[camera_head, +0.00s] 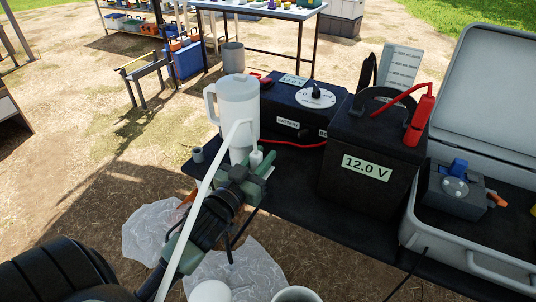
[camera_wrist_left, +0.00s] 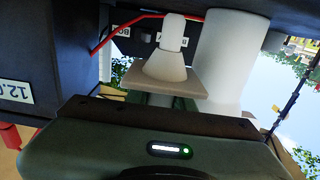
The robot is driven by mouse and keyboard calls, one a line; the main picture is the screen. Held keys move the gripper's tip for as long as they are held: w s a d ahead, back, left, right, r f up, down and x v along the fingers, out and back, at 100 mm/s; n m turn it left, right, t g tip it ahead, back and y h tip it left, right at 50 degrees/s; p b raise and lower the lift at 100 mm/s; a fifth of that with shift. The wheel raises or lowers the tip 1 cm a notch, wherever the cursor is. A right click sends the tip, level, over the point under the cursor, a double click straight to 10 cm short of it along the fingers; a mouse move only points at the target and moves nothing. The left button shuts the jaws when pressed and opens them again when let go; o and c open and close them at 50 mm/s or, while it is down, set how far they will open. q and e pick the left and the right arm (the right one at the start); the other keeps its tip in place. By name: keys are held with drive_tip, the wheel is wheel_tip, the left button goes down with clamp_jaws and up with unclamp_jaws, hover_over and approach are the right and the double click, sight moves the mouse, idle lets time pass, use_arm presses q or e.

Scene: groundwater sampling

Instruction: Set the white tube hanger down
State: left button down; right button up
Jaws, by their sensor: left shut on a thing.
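My left gripper (camera_head: 258,170) is shut on a small white piece, taken as the white tube hanger (camera_head: 256,156), in front of a tall white jug (camera_head: 238,92). In the left wrist view the hanger (camera_wrist_left: 166,66) shows as a flared white body with a narrower neck against a flat beige plate; the gripper's jaws hide its far end. The jug (camera_wrist_left: 226,60) stands close beside it there. A long thin white tube (camera_head: 205,185) runs in front of my left arm. Whether the hanger touches the dark table (camera_head: 290,190) cannot be told. My right gripper is not in view.
A black battery (camera_head: 365,150) labelled 12.0 V and a black control box (camera_head: 290,105) stand to the right. An open grey case (camera_head: 470,250) is at far right. A small grey cup (camera_head: 197,155) sits by the table's left edge.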

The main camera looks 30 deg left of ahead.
use_arm(q)
drive_tip(key=w, duration=0.3)
drive_tip(key=shift+w+a+r, duration=0.1)
drive_tip(key=shift+w, duration=0.05)
drive_tip(key=shift+f+b, duration=0.3)
drive_tip(key=shift+f, duration=0.55)
drive_tip(key=shift+s, duration=0.2)
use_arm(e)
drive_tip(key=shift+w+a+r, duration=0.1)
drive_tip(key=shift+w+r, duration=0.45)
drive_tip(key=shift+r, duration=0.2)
use_arm(q)
drive_tip(key=shift+f, duration=0.15)
drive_tip(key=c, duration=1.5)
unclamp_jaws()
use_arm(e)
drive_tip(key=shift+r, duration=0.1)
